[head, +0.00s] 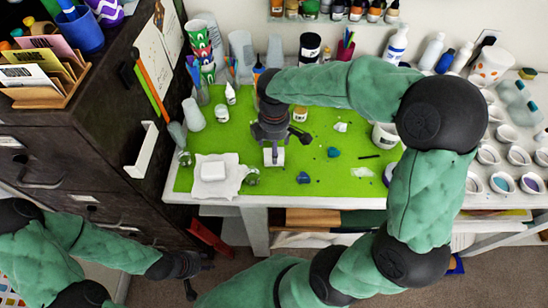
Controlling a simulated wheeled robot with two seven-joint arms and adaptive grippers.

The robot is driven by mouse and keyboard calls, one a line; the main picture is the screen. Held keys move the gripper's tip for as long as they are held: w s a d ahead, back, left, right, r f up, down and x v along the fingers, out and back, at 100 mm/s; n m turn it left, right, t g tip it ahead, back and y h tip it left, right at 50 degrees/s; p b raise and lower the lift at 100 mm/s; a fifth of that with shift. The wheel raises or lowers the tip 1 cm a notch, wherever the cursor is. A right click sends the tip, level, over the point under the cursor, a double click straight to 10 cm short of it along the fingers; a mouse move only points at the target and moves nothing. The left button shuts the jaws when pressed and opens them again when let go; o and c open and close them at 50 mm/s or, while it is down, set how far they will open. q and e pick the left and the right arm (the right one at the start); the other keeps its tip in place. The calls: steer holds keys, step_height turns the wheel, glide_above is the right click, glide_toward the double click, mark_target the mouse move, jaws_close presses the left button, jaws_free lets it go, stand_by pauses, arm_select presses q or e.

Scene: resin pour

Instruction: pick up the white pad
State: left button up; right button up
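A white pad (214,172), a small flat block, lies on a crumpled white cloth (232,186) at the left front of the green mat (330,185). My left gripper (199,277) is low at the left, in front of the table and below the pad's place in the picture. Its dark fingers look spread, with nothing seen between them. My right gripper (273,150) points down over the mat, to the right of the pad and apart from it. A small white piece shows at its tips; I cannot tell whether it is held.
Small glass jars (252,177) stand close beside the cloth. White cups (194,115) and bottles stand behind it. A dark drawer cabinet (85,130) borders the table on the left. Blue lumps (303,178) lie on the mat. My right arm covers much of the table's right part.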

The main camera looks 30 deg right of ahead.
step_height(320, 180, down, 4)
steer(key=shift+f+b, duration=0.2)
steer(key=shift+b, duration=0.65)
steer(key=c, duration=1)
steer(key=shift+o, duration=0.2)
steer(key=shift+r, duration=0.15)
steer(key=shift+r+p, duration=0.35)
steer(key=shift+r, duration=0.2)
step_height(320, 180, up, 2)
steer(key=shift+r+p, duration=0.2)
steer(key=shift+p, duration=0.2)
steer(key=s+a+r+p, duration=0.4)
steer(key=s+a+r, duration=0.3)
steer(key=s, duration=0.5)
step_height(320, 180, up, 2)
steer(key=shift+a+r+p, duration=0.2)
steer(key=shift+p, duration=0.1)
